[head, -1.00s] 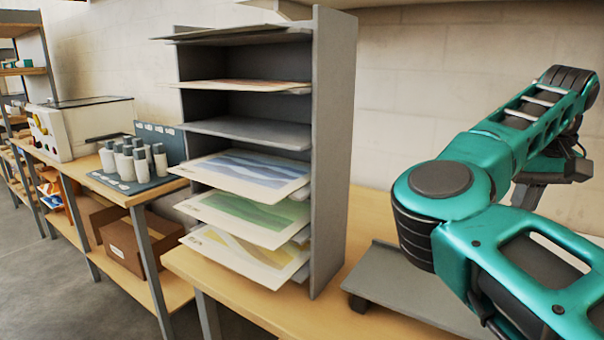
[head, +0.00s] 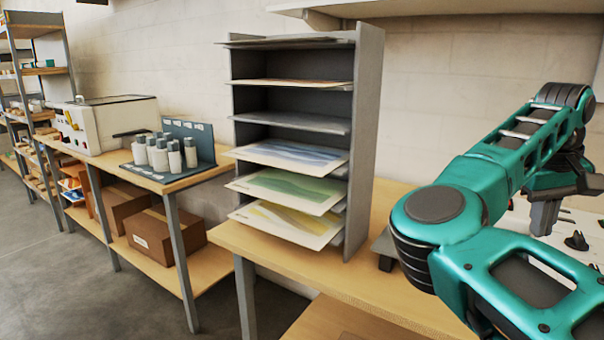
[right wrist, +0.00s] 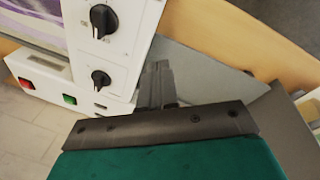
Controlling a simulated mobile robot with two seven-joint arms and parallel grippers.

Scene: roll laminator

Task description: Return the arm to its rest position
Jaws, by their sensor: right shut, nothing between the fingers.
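My teal right arm reaches in from the right in the head view, bent at the elbow. My right gripper (head: 545,218) hangs at its far end, small and partly hidden by the arm, above the bench at the right edge. In the right wrist view the two dark fingers of my right gripper (right wrist: 160,72) are together and empty. They lie beside a white machine (right wrist: 122,60) with two black knobs, a red switch and a green switch, in front of a grey plate (right wrist: 210,75). I cannot tell whether they touch either. My left gripper is in neither view.
A grey sheet rack (head: 366,130) with several printed sheets stands on the wooden bench (head: 300,262), left of my arm. Further left are a bottle stand (head: 197,145), a white machine (head: 115,118) and cardboard boxes (head: 165,235) below. Grey floor is clear at lower left.

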